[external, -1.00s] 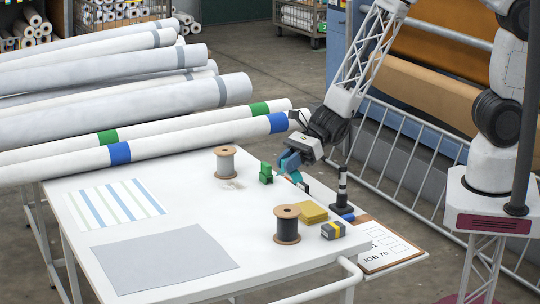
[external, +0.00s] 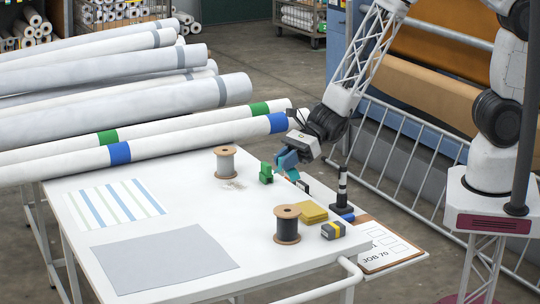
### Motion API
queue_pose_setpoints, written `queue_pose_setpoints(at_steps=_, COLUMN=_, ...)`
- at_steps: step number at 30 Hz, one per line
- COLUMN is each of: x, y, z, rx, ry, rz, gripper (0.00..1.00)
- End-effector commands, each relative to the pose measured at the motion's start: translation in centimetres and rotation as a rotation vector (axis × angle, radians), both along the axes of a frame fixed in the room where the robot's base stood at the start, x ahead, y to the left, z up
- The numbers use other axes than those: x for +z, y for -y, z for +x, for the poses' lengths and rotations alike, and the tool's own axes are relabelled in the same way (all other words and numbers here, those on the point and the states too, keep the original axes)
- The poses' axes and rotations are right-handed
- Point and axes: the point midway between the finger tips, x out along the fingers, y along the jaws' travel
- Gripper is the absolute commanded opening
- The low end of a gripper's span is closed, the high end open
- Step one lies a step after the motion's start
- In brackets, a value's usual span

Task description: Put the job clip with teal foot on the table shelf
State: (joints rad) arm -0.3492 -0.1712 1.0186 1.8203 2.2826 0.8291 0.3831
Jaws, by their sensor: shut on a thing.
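My gripper (external: 288,168) is over the far right part of the white table (external: 190,255), between the green clip and the black-and-white post. It is shut on a small piece with teal showing at the fingertips, which I take to be the job clip with teal foot (external: 293,175). Most of the clip is hidden by the fingers, and I cannot tell whether it touches the tabletop. A small dark piece (external: 303,186) is just right of and below the fingertips. No shelf can be clearly made out; a board with a JOB 70 sheet (external: 378,252) juts out at the table's right edge.
Near the gripper stand a green clip (external: 266,173), a grey spool (external: 225,162), a dark spool (external: 287,225), a yellow pad (external: 313,212), a tape measure (external: 333,230) and a black-and-white post (external: 342,187). Long rolls (external: 150,146) border the far left. The near left holds only flat sheets.

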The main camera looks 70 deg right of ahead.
Motion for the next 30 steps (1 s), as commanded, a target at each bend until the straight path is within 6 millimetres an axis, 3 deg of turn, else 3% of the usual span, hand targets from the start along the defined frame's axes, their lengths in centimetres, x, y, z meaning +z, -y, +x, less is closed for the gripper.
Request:
queue_pose_setpoints(at_steps=14, x=2.8, y=3.9, z=6.4, rx=-0.134, ry=0.003, rz=0.0, gripper=0.0)
queue_pose_setpoints(at_steps=30, x=8.0, y=11.2, z=14.5, rx=-0.368, ry=0.002, rz=0.001, gripper=0.0)
